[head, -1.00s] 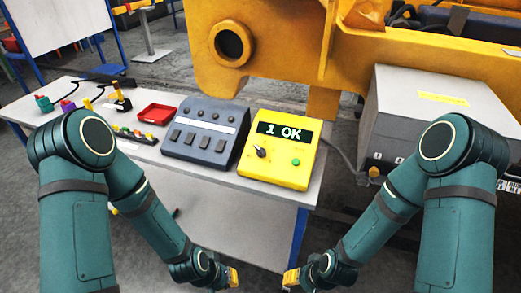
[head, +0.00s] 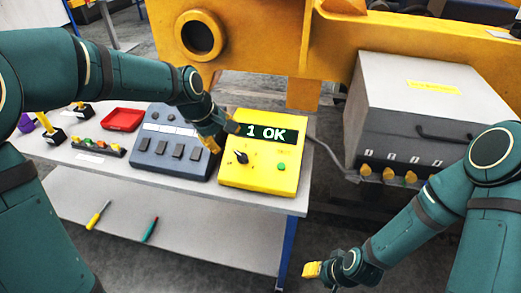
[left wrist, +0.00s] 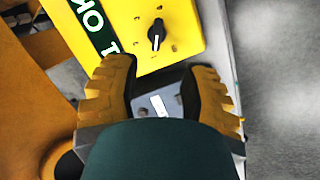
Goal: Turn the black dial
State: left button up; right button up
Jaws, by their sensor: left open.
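The black dial (head: 241,157) is on the sloped face of a yellow box (head: 262,177), below a display that reads "1 OK" and to the left of a green button. My left gripper (head: 222,138) hangs over the left edge of the yellow box, beside the dial and apart from it. In the left wrist view the dial (left wrist: 156,34) shows a white pointer line and lies beyond the open, empty fingers (left wrist: 160,85). My right gripper (head: 311,270) is low, in front of the table at the right; its finger opening is too small to tell.
A grey control box (head: 172,158) stands left of the yellow box. A red tray (head: 122,120) and a row of coloured buttons (head: 97,147) are further left. A grey cabinet (head: 420,110) is at the right. Two screwdrivers lie on the lower shelf (head: 180,225).

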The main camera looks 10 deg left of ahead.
aim_at(242, 156)
pick_arm(q)
jog(key=b+x, duration=0.2)
jog(key=x, duration=1.1)
jog(key=shift+w+r, duration=0.1)
jog(key=shift+w, duration=0.05)
grip_shut()
